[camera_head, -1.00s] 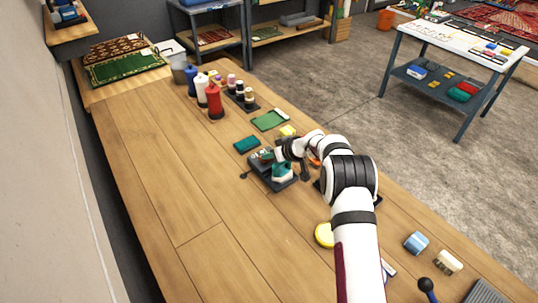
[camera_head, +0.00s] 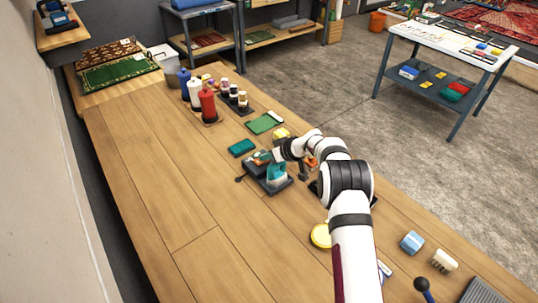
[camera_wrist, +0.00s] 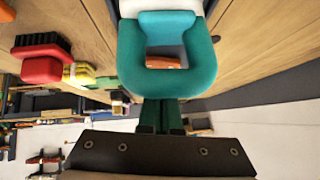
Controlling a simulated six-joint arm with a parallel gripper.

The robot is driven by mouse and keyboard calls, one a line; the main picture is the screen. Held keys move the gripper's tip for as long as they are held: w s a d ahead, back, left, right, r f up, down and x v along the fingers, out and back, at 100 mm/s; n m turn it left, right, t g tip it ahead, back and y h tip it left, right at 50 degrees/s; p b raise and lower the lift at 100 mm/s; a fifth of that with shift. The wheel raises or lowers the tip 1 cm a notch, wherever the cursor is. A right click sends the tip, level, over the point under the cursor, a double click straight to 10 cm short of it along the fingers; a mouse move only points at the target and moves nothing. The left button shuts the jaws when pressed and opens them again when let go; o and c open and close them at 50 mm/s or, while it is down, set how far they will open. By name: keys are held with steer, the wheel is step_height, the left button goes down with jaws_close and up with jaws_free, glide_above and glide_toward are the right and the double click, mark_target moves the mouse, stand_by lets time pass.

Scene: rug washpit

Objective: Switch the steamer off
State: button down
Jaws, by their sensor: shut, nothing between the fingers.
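The steamer (camera_head: 277,175) is a teal and white unit on a dark base on the wooden bench. In the wrist view its teal looped handle (camera_wrist: 122,60) fills the upper middle, close in front of my gripper. My gripper (camera_head: 260,157) is at the back left of the steamer's teal part, low over the dark base. Its fingers (camera_wrist: 160,112) are together with nothing between them, pointing at the handle. I cannot tell whether the fingertips touch it. No switch can be made out clearly.
A teal pad (camera_head: 241,147) lies behind the steamer, with a green board (camera_head: 263,123) and a yellow block (camera_head: 281,133) farther back. Bottles, including a red one (camera_head: 208,106), stand farther off. A yellow disc (camera_head: 320,236) lies in front. The bench's left part is clear.

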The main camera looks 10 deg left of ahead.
steer(key=r, duration=0.2)
steer(key=d+r, duration=0.1)
steer(key=r, duration=0.2)
steer(key=shift+d, duration=0.2)
steer(key=v, duration=0.8)
steer(key=shift+s, duration=0.2)
steer(key=shift+r, duration=0.1)
steer(key=shift+s+a+r, duration=0.15)
steer(key=shift+s+a, duration=0.1)
steer(key=shift+a, duration=0.3)
